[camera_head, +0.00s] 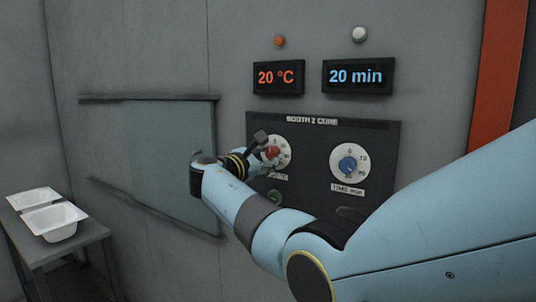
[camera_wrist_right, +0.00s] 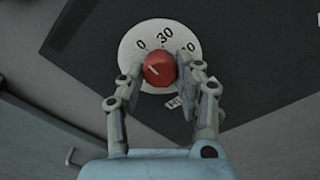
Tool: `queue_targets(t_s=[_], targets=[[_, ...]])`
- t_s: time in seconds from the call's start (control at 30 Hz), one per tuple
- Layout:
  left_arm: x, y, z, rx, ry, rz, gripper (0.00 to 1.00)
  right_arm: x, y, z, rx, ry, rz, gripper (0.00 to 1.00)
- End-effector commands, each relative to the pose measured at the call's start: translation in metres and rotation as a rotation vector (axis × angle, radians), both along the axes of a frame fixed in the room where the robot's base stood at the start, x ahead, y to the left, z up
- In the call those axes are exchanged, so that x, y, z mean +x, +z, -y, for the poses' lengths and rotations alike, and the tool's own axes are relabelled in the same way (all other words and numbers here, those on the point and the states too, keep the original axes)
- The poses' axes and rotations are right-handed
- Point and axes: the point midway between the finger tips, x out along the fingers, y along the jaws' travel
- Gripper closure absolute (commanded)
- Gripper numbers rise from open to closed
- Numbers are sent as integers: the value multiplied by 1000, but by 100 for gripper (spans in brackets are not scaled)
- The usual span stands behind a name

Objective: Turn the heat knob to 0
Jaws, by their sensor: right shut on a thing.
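The red heat knob (camera_head: 271,153) sits on a round white dial on the left of the dark control panel (camera_head: 320,138). My right gripper (camera_head: 264,147) is at this knob and partly hides its dial. In the right wrist view my gripper's fingers (camera_wrist_right: 159,80) are on both sides of the red knob (camera_wrist_right: 159,66), shut on it. The dial (camera_wrist_right: 130,48) shows 0 at upper left and 30 at the top; another number is partly hidden. A pale mark on the knob points left and slightly up. The temperature display (camera_head: 278,77) reads 20 °C. My left gripper is not in view.
An orange lamp (camera_head: 279,41) and a white lamp (camera_head: 359,34) are above. White tubs (camera_head: 54,221) stand on a table at left. My right arm crosses the lower right.

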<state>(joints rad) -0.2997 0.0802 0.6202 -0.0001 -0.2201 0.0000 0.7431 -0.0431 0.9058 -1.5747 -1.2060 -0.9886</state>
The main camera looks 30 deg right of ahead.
Motion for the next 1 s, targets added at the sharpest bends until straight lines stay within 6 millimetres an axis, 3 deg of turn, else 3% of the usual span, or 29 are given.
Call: queue_targets(t_s=[0.37,0.4,0.57,0.87,1.0], targets=[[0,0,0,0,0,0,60,0,-3,-1,2,1,-9,98],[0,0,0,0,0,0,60,0,-4,-1,2,1,-9,65],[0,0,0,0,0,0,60,0,-3,-1,1,2,-8,44],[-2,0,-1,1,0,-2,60,-1,-2,-2,1,1,-6,43],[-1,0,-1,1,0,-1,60,-7,-2,-18,2,3,-5,43]])
